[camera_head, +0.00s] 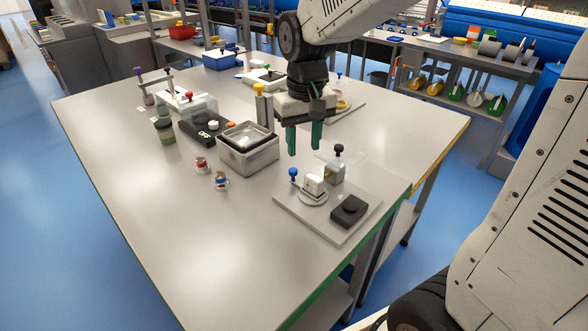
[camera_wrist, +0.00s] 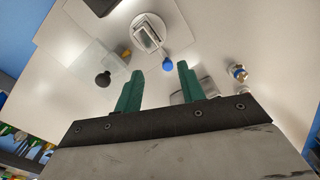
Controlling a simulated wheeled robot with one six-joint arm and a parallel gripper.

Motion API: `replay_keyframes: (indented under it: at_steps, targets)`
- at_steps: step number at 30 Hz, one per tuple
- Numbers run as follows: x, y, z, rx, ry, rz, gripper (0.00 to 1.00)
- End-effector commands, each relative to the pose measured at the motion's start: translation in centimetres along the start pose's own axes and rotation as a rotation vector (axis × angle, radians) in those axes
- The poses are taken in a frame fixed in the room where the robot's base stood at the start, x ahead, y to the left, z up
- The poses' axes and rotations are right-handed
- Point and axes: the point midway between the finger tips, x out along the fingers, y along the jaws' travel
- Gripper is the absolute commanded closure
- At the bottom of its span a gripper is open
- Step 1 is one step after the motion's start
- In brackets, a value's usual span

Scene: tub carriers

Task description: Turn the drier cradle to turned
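What looks like the drier cradle is a pale block (camera_head: 314,184) on a round white disc (camera_head: 313,199), with a blue-knobbed lever (camera_head: 293,173) beside it. The cradle (camera_wrist: 147,36) also shows in the wrist view, with the blue knob (camera_wrist: 167,66) near and between the fingertips in the picture. My gripper (camera_head: 304,141) has green fingers, apart and empty. It hangs above the table, behind the cradle in the head view. In the wrist view the gripper (camera_wrist: 160,68) is also open. No contact with the blue knob shows.
The front-left tabletop is clear.

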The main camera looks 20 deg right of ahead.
Motion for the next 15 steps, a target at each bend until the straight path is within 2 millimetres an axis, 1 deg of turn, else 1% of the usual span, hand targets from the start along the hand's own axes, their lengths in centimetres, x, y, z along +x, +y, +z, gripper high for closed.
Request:
replay_keyframes:
  at_steps: [1, 3, 6, 11, 15]
  targets:
    - [1.0, -0.2, -1.3, -0.001, -0.010, 0.000, 0.61]
    - [1.8, -0.5, -2.5, 0.000, -0.015, 0.000, 0.61]
    - [2.5, -0.6, -3.6, 0.001, -0.017, 0.000, 0.61]
    - [4.0, -0.7, -3.9, 0.001, -0.020, 0.001, 0.61]
    - [6.2, -0.7, -3.8, 0.001, -0.022, 0.001, 0.61]
